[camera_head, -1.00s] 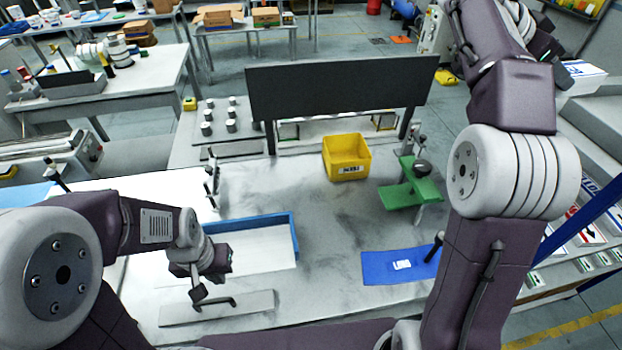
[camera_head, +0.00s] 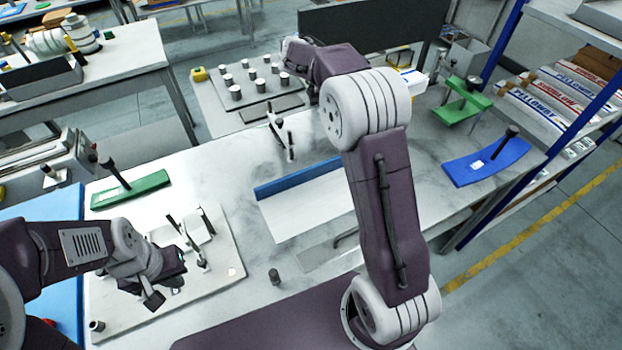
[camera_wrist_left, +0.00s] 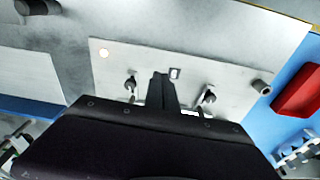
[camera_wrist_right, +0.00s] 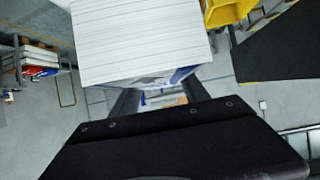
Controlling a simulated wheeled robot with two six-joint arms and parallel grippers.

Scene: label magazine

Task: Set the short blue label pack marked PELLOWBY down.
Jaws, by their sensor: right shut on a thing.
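A white stack of sheets, the label pack (camera_wrist_right: 140,40), fills the top middle of the right wrist view, with some blue at its lower edge. Its name cannot be read there. My right gripper (camera_wrist_right: 160,92) is shut on it, one dark finger on each side. In the head view a white and blue piece of the pack (camera_head: 412,78) shows beyond my right arm, which hides the right gripper. My left gripper (camera_head: 168,290) is empty over the white plate with upright posts (camera_head: 222,262); its fingers (camera_wrist_left: 162,88) are together in the left wrist view.
A yellow bin (camera_wrist_right: 228,10) is beside the pack in the right wrist view. A blue-edged white tray (camera_head: 290,212) is on the bench mid-front. A blue plate with a black handle (camera_head: 500,165) and a green fixture (camera_head: 460,108) stand right. Shelves with lettered packs (camera_head: 570,85) are at far right.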

